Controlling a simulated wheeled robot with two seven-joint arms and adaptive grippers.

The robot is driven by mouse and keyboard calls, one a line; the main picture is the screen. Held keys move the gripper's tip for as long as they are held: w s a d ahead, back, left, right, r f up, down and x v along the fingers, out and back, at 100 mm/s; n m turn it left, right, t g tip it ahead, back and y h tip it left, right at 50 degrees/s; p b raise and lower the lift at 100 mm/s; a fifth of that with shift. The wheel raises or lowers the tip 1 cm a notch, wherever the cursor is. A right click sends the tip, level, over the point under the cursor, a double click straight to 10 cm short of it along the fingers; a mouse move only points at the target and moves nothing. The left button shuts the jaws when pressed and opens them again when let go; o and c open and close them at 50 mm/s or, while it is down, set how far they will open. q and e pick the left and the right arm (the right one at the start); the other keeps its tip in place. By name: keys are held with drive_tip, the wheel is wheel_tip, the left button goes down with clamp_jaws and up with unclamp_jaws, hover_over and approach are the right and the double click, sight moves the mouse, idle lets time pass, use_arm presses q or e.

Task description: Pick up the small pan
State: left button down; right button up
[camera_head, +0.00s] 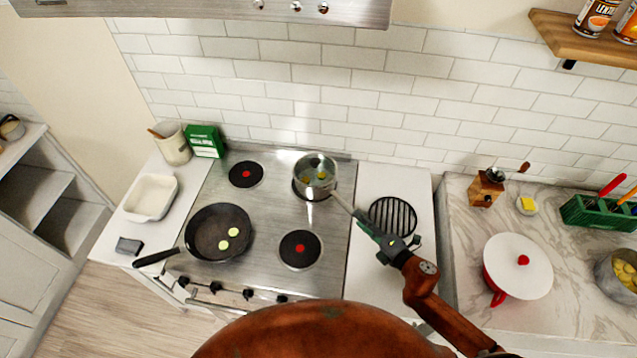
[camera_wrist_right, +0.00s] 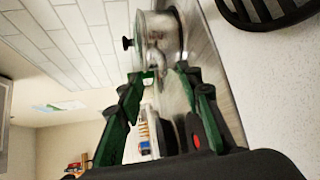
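The small pan (camera_head: 315,178) is a shiny metal saucepan on the stove's back right burner, with some yellowish pieces inside. Its long handle (camera_head: 343,203) points to the lower right, toward my right gripper (camera_head: 368,224). In the right wrist view the small pan (camera_wrist_right: 160,35) is just beyond the fingertips of my right gripper (camera_wrist_right: 166,76). The green fingers stand apart, with the handle end at or between their tips; contact cannot be made out. My left gripper is not in view.
A black frying pan (camera_head: 210,235) with yellow slices sits on the front left of the stove (camera_head: 262,215). A black round grate (camera_head: 393,215) lies on the white counter by my right gripper. A white-lidded red pot (camera_head: 517,267) stands farther right. The tiled wall (camera_head: 300,105) is behind.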

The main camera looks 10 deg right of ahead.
sight(351, 209)
drive_tip(key=p+x, duration=0.1)
drive_tip(key=x, duration=0.5)
drive_tip(key=shift+w+f, duration=0.1)
drive_tip(key=shift+w, duration=0.3)
drive_tip(key=shift+c, duration=0.3)
clamp_jaws()
idle(0.4)
